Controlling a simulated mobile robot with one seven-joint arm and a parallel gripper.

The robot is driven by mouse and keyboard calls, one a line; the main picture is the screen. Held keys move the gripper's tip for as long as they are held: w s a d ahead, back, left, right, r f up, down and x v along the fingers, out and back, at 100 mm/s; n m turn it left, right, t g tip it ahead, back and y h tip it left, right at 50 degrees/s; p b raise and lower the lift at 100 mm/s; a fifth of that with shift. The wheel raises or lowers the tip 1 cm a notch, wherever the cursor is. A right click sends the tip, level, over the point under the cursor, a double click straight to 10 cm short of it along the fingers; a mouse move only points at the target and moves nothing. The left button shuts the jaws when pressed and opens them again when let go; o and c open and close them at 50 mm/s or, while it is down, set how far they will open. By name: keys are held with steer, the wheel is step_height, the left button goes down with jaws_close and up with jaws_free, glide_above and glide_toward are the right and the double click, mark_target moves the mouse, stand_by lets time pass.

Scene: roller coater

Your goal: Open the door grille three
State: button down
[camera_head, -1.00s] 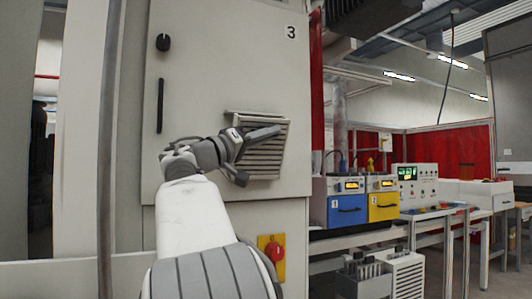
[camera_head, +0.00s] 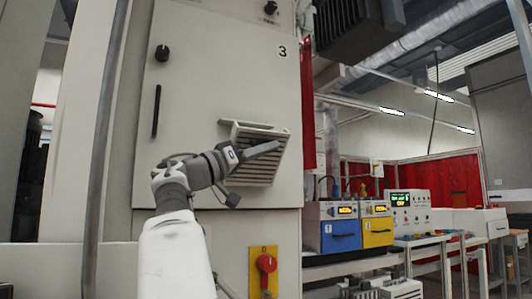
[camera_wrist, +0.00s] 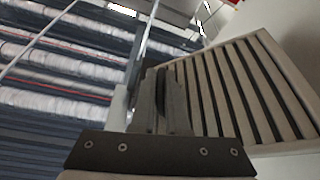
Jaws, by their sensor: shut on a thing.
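The door grille (camera_head: 258,176) is a pale slatted panel on the light-grey door (camera_head: 190,105) marked 3. Its upper left edge stands out from the door face. My gripper (camera_head: 262,151) comes from the lower left and lies across the front of the grille. In the wrist view, the gripper (camera_wrist: 162,100) is shut at the left edge of the grille (camera_wrist: 240,92), whose slats run off to the right. The gripper hides part of the slats, and the exact contact at the fingertips is hard to see.
A black handle (camera_head: 156,111) and a black knob (camera_head: 162,53) are on the door's left side. A red switch on a yellow plate (camera_head: 263,270) is below the grille. A grey post (camera_head: 103,150) stands left. Blue (camera_head: 340,236) and yellow (camera_head: 377,232) units stand right.

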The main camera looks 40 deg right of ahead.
steer(key=c, duration=1.2)
jaws_free()
steer(key=shift+a, duration=0.15)
steer(key=b+v, duration=0.1)
steer(key=v, duration=0.6)
steer(key=shift+a, duration=0.15)
